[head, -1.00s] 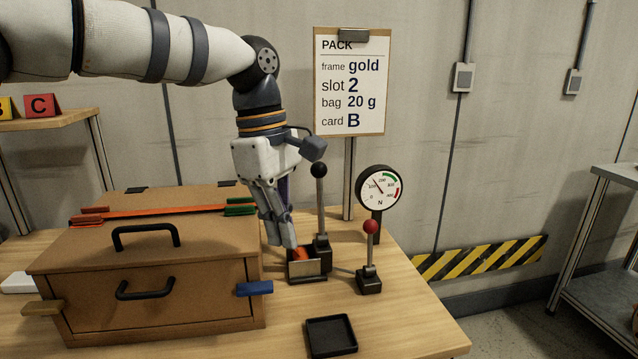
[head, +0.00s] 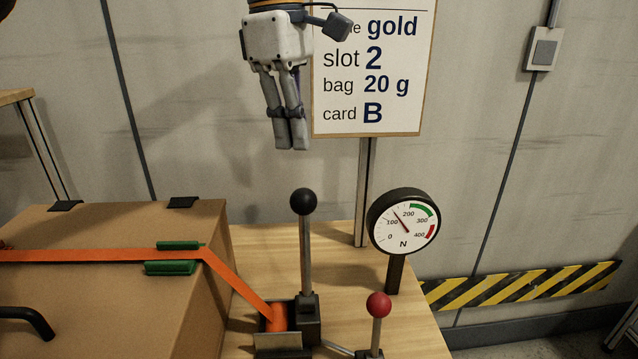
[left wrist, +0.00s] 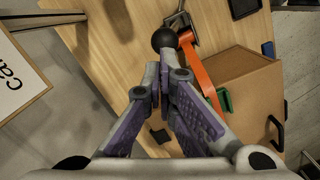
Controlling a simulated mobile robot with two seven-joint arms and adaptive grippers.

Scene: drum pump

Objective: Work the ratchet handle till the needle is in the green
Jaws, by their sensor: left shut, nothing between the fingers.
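The ratchet handle (head: 306,250) stands upright with a black ball knob, rising from the ratchet block (head: 305,325). The orange strap (head: 235,280) runs from over the brown box (head: 110,225) down to the ratchet spool. The round gauge (head: 403,220) has its needle between 100 and 200, short of the green arc. My left gripper (head: 291,147) is shut and empty, pointing down above the knob, clear of it in the head view. In the left wrist view the knob (left wrist: 165,39) shows just beyond the fingertips (left wrist: 165,75). My right gripper is not in view.
A red-knobbed lever (head: 377,320) stands right of the ratchet, below the gauge. The sign board (head: 370,70) on its post is behind and right of my left gripper. Green corner guards (head: 175,257) sit under the strap on the box. Bare table lies behind the ratchet.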

